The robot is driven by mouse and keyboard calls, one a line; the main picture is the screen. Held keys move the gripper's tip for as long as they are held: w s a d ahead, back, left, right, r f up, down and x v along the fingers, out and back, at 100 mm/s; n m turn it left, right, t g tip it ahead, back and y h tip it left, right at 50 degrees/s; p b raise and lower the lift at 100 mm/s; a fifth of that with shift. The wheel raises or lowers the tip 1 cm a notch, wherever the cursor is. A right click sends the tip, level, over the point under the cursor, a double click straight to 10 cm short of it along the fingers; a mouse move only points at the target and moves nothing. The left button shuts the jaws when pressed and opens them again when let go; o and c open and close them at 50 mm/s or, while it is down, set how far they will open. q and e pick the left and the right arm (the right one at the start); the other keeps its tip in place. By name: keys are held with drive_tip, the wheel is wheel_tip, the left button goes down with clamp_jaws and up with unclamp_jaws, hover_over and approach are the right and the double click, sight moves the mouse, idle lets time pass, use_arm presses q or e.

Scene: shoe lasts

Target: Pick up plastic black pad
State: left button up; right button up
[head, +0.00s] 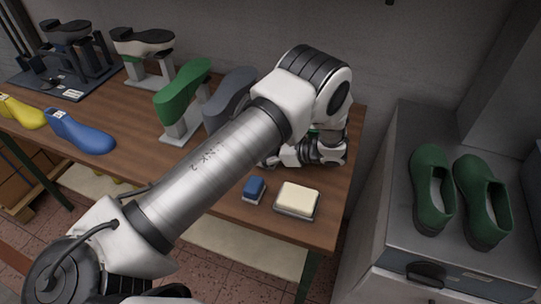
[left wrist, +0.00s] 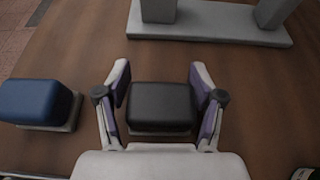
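The black pad (left wrist: 161,106) shows in the left wrist view as a rounded dark block on a pale base, on the brown table. My left gripper (left wrist: 160,78) is open, with one finger on each side of the pad. Small gaps show between the fingers and the pad, so it is not gripped. In the head view my left gripper (head: 308,153) is low over the table's right part, and I cannot make out the pad there, probably hidden behind my arm. My right gripper is not in view.
On the wooden table (head: 238,209), a blue pad (head: 254,188) and a cream pad (head: 297,198) lie near the front edge. A green shoe last (head: 182,92) and a grey one (head: 228,94) stand on supports behind. Green shoes (head: 432,187) sit on a grey cabinet to the right.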

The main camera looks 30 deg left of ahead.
use_arm(q)
drive_tip(key=c, duration=0.5)
drive_tip(key=shift+f, duration=0.1)
